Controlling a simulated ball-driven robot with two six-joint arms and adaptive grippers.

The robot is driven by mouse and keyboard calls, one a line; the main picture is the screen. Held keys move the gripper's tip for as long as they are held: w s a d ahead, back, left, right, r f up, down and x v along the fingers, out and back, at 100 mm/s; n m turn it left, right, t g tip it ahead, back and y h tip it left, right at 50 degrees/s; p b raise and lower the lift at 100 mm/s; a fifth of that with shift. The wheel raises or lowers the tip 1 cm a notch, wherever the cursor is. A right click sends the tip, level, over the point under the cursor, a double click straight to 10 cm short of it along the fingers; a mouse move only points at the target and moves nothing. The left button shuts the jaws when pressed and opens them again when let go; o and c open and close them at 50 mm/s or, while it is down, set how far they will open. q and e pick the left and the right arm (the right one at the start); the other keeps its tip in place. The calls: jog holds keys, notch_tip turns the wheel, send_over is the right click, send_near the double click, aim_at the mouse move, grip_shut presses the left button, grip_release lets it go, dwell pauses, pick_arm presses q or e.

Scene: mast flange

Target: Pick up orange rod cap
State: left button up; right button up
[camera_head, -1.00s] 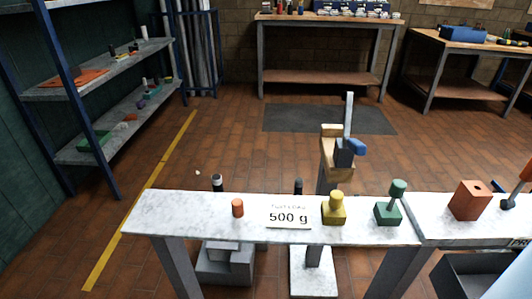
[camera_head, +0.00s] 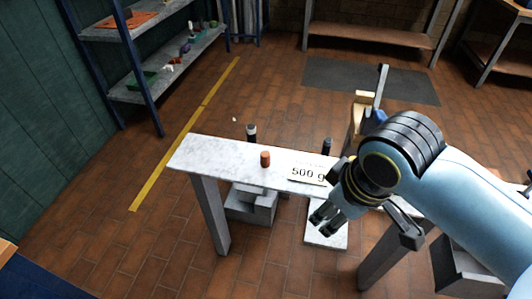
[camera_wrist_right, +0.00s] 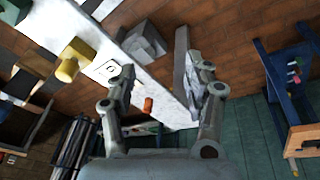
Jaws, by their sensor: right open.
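The orange rod cap (camera_head: 265,159) is a small upright cylinder on the white marbled bench top (camera_head: 215,153), left of the 500 g card (camera_head: 307,174). In the right wrist view the cap (camera_wrist_right: 149,104) shows between my open fingers, apart from them. My right gripper (camera_head: 366,226) is open and empty, to the right of the cap and nearer the camera; it also shows in the wrist view (camera_wrist_right: 165,82). My left gripper is not in view.
A dark post (camera_head: 326,147) and a dark, white-banded post (camera_head: 251,133) stand at the bench's far edge. A yellow knobbed piece (camera_wrist_right: 75,60) shows in the wrist view. My right arm hides the bench's right part. The bench left of the cap is clear.

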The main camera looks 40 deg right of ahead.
jog(key=w+r+n, duration=0.2)
jog(key=w+r, duration=0.1)
jog(key=w, duration=0.1)
jog(key=n+g, duration=0.3)
jog(key=n, duration=0.7)
send_near(264, 154)
jog(key=shift+s+d+y, duration=0.4)
jog(key=shift+s+d, duration=0.05)
jog(key=shift+d, duration=0.4)
jog(key=shift+w+f+n, duration=0.2)
jog(key=shift+f+n, duration=0.1)
jog(key=shift+f, duration=0.05)
notch_tip(264, 154, down, 5)
jog(key=shift+r+b, duration=0.2)
jog(key=shift+b, duration=0.2)
jog(key=f, duration=0.2)
jog(key=a+f+b, duration=0.1)
jog(key=f, duration=0.1)
jog(key=shift+w+f, duration=0.1)
jog(key=shift+f, duration=0.55)
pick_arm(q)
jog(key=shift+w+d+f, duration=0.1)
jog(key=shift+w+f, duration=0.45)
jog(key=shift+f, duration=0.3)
